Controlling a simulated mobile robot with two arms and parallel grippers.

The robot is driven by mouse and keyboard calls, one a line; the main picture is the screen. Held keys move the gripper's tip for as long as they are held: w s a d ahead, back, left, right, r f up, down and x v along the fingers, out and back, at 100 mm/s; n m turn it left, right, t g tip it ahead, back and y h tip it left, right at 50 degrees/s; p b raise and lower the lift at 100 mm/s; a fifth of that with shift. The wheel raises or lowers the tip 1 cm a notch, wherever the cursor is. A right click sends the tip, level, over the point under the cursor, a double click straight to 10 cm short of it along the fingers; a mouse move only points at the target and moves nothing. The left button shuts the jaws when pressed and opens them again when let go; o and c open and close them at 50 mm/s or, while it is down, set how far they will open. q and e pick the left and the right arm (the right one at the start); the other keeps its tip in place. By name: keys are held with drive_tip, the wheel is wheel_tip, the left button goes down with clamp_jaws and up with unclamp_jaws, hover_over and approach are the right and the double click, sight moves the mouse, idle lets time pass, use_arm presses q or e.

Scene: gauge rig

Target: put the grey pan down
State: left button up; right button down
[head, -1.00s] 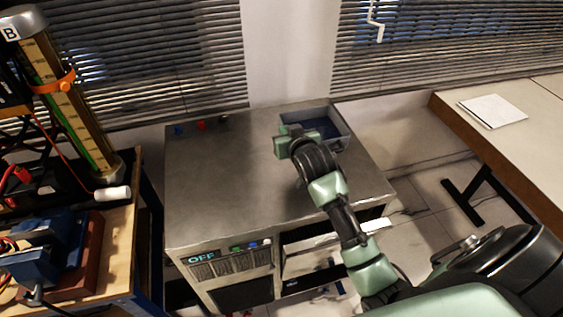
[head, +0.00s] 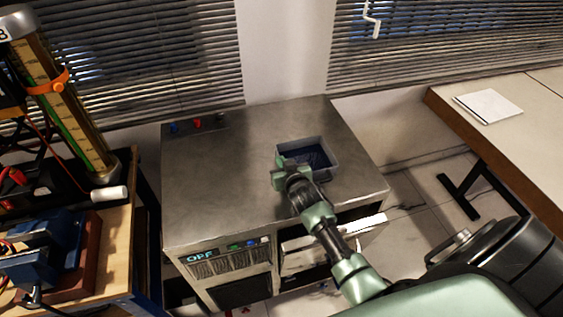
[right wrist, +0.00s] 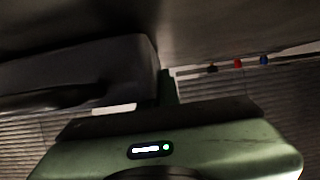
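The grey pan (head: 325,170) is a shallow open box with a dark inside, over the right half of the metal cabinet's top (head: 230,180). My right gripper (head: 281,170) is at its left wall and shut on it. In the right wrist view the pan (right wrist: 80,68) fills the left side, with a green finger (right wrist: 168,88) against its end. The pan looks about level and close to the top. I cannot tell whether its underside touches. My left gripper is not in view.
The left half of the cabinet top is clear, apart from small blue and red knobs (head: 197,123) at the back left. A wooden bench (head: 110,260) with instruments stands at the left. A pale table (head: 500,140) with white paper (head: 488,107) stands at the right.

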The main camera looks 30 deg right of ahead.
drive_tip(key=shift+r, duration=0.1)
drive_tip(key=c, duration=1.7)
unclamp_jaws()
drive_tip(key=shift+f, duration=0.25)
drive_tip(key=shift+r, duration=0.2)
drive_tip(key=b+v, duration=0.1)
drive_tip(key=v, duration=1.1)
